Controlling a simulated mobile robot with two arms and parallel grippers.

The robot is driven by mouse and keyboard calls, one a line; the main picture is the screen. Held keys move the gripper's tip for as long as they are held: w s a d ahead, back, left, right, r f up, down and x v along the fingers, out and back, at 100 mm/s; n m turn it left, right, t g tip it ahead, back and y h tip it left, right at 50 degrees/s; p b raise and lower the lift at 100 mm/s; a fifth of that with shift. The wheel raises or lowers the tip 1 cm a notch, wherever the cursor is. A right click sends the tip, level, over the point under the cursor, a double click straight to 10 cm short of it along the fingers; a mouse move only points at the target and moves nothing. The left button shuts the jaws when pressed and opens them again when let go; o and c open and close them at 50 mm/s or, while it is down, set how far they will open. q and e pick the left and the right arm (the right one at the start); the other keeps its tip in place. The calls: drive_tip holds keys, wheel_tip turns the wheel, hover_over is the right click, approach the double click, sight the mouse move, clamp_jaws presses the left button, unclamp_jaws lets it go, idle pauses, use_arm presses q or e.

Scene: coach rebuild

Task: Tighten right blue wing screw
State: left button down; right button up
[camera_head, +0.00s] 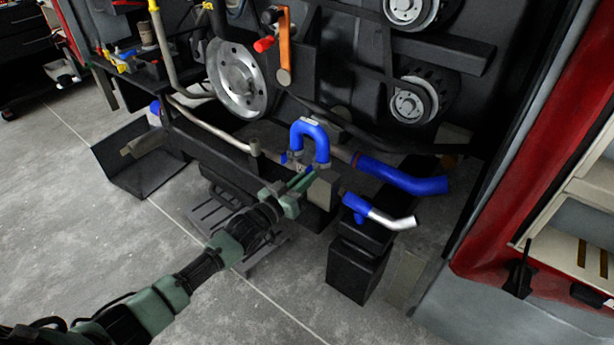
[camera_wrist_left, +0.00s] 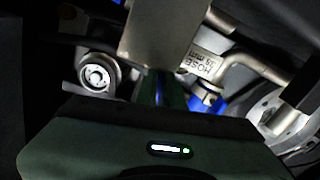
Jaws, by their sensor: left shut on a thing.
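My left gripper (camera_head: 303,180) reaches up from the lower left to the clamps under the blue U-shaped hose (camera_head: 311,132). In the left wrist view its green fingers (camera_wrist_left: 160,91) are shut, with a thin blue sliver between them that looks like the right blue wing screw; the fingers hide most of it. Another blue part, likely the left wing screw (camera_wrist_left: 205,101), shows beside the fingers in the wrist view. A small blue part also shows left of the hose in the head view (camera_head: 284,158). My right gripper is not in view.
A blue hose (camera_head: 402,178) and a blue pipe with a silver end (camera_head: 390,219) lie to the right. An open black tray (camera_head: 150,180) is at left.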

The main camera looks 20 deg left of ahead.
use_arm(q)
drive_tip(key=shift+f+m, duration=0.15)
drive_tip(key=shift+m, duration=0.15)
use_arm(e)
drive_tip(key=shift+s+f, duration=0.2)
use_arm(q)
drive_tip(key=c, duration=1.6)
unclamp_jaws()
drive_tip(key=shift+o, duration=0.2)
drive_tip(key=shift+s, duration=0.15)
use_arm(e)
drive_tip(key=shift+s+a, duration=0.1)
